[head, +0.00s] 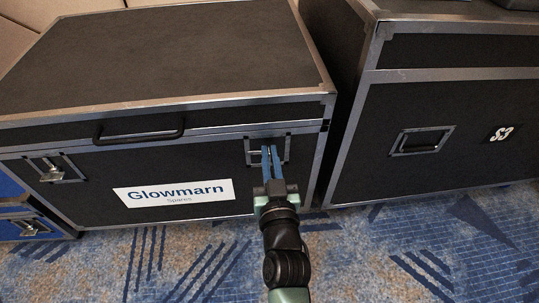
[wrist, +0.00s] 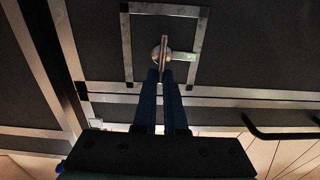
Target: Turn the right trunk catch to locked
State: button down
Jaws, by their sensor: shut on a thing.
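The black trunk (head: 150,60) has metal edging and a "Glowmarn Spares" label. Its right catch (head: 249,153) is a metal-framed recess on the front, near the right corner. My gripper (head: 269,152) reaches it from below, its blue fingers covering part of the catch. In the wrist view the catch frame (wrist: 127,45) surrounds a round metal hub with a thin upright turn-piece (wrist: 164,46). My gripper (wrist: 161,76) is shut on the near end of this turn-piece. The fingertips hide that end. A small metal plate extends right from the hub.
The trunk's left catch (head: 52,171) sits near its left corner. A black handle (head: 138,136) is on the front between the catches. A second black case (head: 450,110), marked S3, stands close on the right across a narrow gap. Patterned carpet (head: 180,262) lies open in front.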

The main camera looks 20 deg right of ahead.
jog(key=m, duration=0.4)
jog(key=d+f+m, duration=0.1)
jog(key=m, duration=0.4)
jog(key=d+m, duration=0.1)
jog(key=m, duration=0.3)
jog(key=shift+s+f+m, duration=0.3)
jog(key=shift+s+f, duration=0.05)
jog(key=shift+d+f+m, duration=0.1)
jog(key=shift+f+m, duration=0.1)
jog(key=shift+m, duration=0.75)
jog(key=shift+d+f+m, duration=0.1)
jog(key=shift+f+m, duration=0.1)
jog(key=shift+m, duration=0.75)
jog(key=c, duration=1)
grip_release()
jog(key=shift+s, duration=0.1)
